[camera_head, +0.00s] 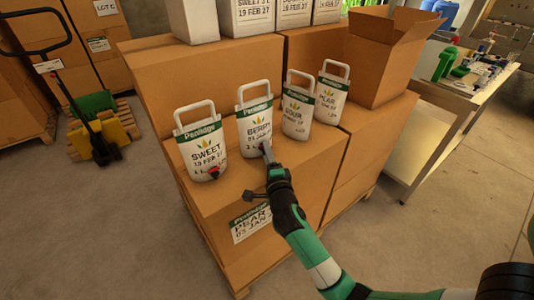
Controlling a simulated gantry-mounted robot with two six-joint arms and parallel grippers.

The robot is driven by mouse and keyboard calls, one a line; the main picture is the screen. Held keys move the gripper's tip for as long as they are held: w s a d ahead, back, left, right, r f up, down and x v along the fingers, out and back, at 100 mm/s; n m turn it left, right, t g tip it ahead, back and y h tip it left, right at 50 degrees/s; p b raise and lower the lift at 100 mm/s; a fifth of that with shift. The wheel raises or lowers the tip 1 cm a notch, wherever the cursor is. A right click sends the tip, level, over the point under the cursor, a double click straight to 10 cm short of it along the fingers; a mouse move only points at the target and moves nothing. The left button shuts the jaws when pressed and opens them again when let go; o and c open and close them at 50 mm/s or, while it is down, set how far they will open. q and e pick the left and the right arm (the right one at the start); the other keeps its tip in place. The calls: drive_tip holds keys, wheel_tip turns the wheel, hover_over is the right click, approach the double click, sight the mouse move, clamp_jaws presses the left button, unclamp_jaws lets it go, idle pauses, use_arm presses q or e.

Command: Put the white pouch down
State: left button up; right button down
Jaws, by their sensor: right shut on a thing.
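Several white pouches with green bands and loop handles stand in a row on a cardboard box (290,165). They read SWEET (205,152), BERRY (255,128), SOUR (298,110) and PEAR (331,98). The SWEET pouch shows a red tap at its lower front. My right gripper (267,150) is shut at the lower front of the BERRY pouch, where its tap is; the fingertips hide that spot. The BERRY pouch looks upright, with its base at the box top; I cannot tell if it bears its full weight there. My left gripper is not in view.
White labelled cartons (252,16) stand on a taller box behind the pouches. An open cardboard box (385,55) stands at the right rear. A workbench (450,95) with green bottles is at the right, a pallet jack (95,130) at the left.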

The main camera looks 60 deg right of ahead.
drive_tip(key=shift+f, duration=0.45)
drive_tip(key=c, duration=0.7)
unclamp_jaws()
drive_tip(key=shift+s+f, duration=0.1)
drive_tip(key=shift+f, duration=0.25)
drive_tip(key=shift+r, duration=0.3)
drive_tip(key=shift+s+a+r+p, duration=0.5)
drive_tip(key=shift+a+r+p, duration=0.25)
drive_tip(key=shift+a, duration=0.15)
drive_tip(key=p+v, duration=0.2)
drive_tip(key=v, duration=0.8)
drive_tip(key=shift+s+d, duration=0.1)
drive_tip(key=shift+d, duration=0.05)
